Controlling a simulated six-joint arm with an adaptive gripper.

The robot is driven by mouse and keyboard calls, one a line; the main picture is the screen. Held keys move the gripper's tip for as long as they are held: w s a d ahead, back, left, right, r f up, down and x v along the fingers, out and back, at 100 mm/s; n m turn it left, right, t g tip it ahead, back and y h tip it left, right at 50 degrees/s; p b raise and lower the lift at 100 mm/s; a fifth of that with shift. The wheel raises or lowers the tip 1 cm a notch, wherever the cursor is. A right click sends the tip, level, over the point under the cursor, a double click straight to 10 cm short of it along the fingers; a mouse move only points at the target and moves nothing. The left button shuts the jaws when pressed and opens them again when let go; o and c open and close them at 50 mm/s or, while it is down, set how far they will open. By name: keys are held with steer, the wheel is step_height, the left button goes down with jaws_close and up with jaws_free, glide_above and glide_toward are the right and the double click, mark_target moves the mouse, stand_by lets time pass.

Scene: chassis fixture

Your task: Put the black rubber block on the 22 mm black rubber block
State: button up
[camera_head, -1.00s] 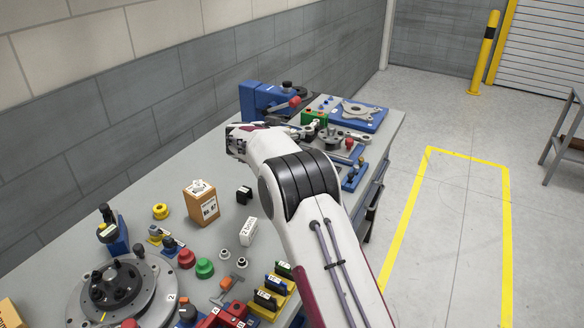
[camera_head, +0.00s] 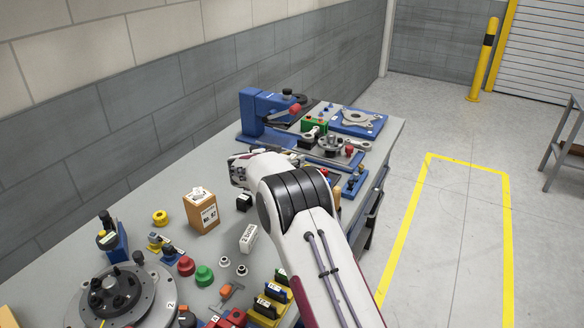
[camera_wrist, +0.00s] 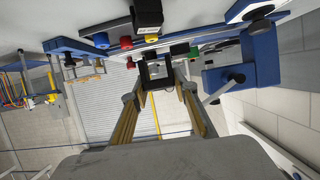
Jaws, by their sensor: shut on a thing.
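My gripper (camera_wrist: 160,76) is shut on a small black block (camera_wrist: 157,70), seen between its fingertips in the wrist view; much of it is blended with the dark finger pads. Another black block with a white label (camera_wrist: 148,16) stands on the table at the top of the wrist view, apart from the held one. In the head view this labelled black block (camera_head: 244,202) stands on the grey table just in front of my gripper (camera_head: 238,170), whose fingertips are mostly hidden. The label is too small to read surely.
A brown box (camera_head: 202,213) and a white labelled block (camera_head: 248,238) stand near the black block. A blue press (camera_head: 262,110) and a blue plate fixture (camera_head: 357,121) are at the back. A round grey fixture (camera_head: 150,312) and several coloured parts fill the front.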

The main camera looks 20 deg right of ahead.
steer(key=shift+f, duration=1.75)
steer(key=shift+f, duration=0.1)
steer(key=o, duration=1.1)
steer(key=shift+s+a+r, duration=0.35)
steer(key=shift+a, duration=0.05)
steer(key=v, duration=1.1)
steer(key=shift+f, duration=0.1)
